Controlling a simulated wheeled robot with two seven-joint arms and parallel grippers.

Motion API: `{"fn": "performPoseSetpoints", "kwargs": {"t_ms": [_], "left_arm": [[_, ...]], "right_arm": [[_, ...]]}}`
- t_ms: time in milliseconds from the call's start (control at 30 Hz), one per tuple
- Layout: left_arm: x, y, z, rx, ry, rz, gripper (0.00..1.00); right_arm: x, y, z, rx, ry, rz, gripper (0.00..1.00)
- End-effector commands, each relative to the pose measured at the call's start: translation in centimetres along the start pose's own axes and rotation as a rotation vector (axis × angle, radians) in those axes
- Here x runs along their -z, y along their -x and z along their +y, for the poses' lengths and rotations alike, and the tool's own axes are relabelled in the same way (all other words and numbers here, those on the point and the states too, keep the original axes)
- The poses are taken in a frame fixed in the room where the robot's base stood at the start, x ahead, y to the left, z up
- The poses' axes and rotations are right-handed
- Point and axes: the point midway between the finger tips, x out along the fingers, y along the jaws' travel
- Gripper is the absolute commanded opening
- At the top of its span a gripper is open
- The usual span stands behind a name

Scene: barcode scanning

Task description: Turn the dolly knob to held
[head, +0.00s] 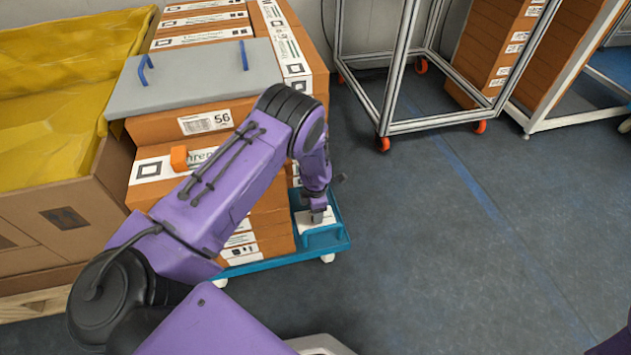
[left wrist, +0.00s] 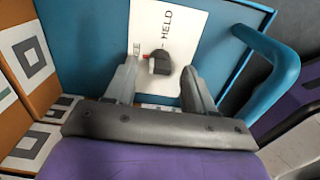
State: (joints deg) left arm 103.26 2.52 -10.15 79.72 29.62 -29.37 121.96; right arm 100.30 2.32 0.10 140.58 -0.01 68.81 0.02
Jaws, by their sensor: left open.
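The blue dolly (head: 275,259) stands under the carton stack, with a white label plate (head: 308,218) on its right corner. In the left wrist view the plate (left wrist: 150,18) reads HELD, beside a partly hidden word ending in EE. The dark knob (left wrist: 161,64) sits on the plate, its red mark at the left end, toward the EE word. My left gripper (head: 317,214) points down over the plate. In the left wrist view its open fingers (left wrist: 158,88) stand either side of the knob, apart from it. My right gripper is out of view.
A blue handle (left wrist: 280,58) curves up right of the plate. Orange cartons (head: 270,228) rise left of it, topped by a grey lid (head: 190,78). A box with yellow lining (head: 60,180) stands left. A wheeled frame (head: 430,122) stands behind; the floor (head: 450,240) right is clear.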

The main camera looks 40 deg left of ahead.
Motion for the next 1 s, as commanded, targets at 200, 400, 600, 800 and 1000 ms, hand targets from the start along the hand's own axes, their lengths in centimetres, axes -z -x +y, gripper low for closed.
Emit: {"fn": "performPoseSetpoints", "kwargs": {"t_ms": [200,400,600,800,1000], "left_arm": [[0.0,-1.02,0.0,0.0,0.0,0.0,0.54],[-0.01,-0.96,0.0,0.0,0.0,0.0,0.38],[-0.01,-0.95,0.0,0.0,0.0,0.0,0.0],[-0.01,-0.91,-0.01,0.0,-0.017,0.0,0.0],[-0.03,-0.83,-0.01,0.001,-0.096,-0.001,0.0]], "right_arm": [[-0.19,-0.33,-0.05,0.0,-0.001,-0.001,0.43],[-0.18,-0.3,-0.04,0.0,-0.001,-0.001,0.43],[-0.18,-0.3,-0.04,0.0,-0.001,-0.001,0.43],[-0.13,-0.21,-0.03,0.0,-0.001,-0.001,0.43],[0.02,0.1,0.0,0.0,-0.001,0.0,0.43]]}}
